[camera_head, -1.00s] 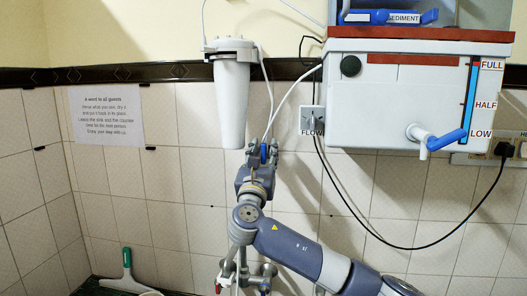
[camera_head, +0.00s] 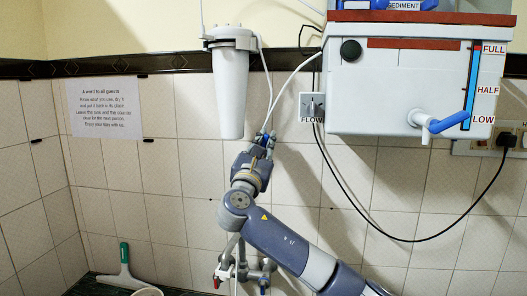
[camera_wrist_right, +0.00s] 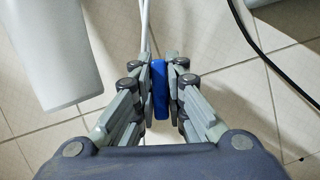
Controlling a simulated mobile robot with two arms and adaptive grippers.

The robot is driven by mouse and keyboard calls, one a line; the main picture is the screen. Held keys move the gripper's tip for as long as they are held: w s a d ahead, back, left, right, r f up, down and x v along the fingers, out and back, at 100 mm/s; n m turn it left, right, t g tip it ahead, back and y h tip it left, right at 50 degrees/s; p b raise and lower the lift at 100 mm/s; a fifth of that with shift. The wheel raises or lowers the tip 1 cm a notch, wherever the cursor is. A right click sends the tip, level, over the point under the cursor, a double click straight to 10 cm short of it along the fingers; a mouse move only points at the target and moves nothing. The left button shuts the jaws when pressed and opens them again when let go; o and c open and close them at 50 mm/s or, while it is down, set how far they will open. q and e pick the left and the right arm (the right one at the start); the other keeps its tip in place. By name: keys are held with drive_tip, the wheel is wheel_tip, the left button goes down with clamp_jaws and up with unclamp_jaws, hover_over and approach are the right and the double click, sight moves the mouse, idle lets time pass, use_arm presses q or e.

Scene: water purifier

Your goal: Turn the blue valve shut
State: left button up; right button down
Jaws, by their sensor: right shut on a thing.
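The blue valve handle (camera_head: 263,140) is on the white tube below and right of the white filter housing. My right gripper (camera_head: 267,143) is at this tube. In the right wrist view, the blue handle (camera_wrist_right: 160,88) lies upright between the two finger pairs of my right gripper (camera_wrist_right: 164,92), which is shut on it. The fingers hide part of the handle and its valve body. My left gripper is out of view.
The white filter housing (camera_head: 230,92) hangs just above and left of my right gripper. A white tank (camera_head: 400,92) with a blue-handled tap (camera_head: 445,122) is at the right. A sink tap (camera_head: 240,268) and a green-handled squeegee (camera_head: 124,262) are below.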

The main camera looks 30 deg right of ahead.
drive_tip(key=m+g+b, duration=0.1)
drive_tip(key=m+h, duration=0.1)
drive_tip(key=m, duration=0.1)
drive_tip(key=m+g+b, duration=0.1)
drive_tip(key=m, duration=0.1)
drive_tip(key=shift+s+d+f+g+b, duration=0.2)
drive_tip(key=shift+f+g+b, duration=0.1)
drive_tip(key=shift+f+b, duration=0.1)
drive_tip(key=shift+s+d+f+m+g+y+b, duration=0.25)
drive_tip(key=shift+m+g, duration=0.55)
drive_tip(key=shift+m, duration=1.35)
drive_tip(key=shift+w+f+m+g+h+b, duration=0.1)
drive_tip(key=shift+f+m+g+b, duration=0.4)
drive_tip(key=shift+m, duration=1.7)
drive_tip(key=shift+s+d+f+m+g+y+b, duration=0.15)
drive_tip(key=shift+m+g+b, duration=0.2)
drive_tip(key=shift+m+g, duration=1.3)
drive_tip(key=shift+m+t, duration=0.55)
drive_tip(key=shift+m, duration=0.05)
drive_tip(key=c, duration=1.7)
unclamp_jaws()
drive_tip(key=shift+o, duration=0.3)
drive_tip(key=shift+s+r, duration=0.1)
drive_tip(key=shift+r, duration=0.05)
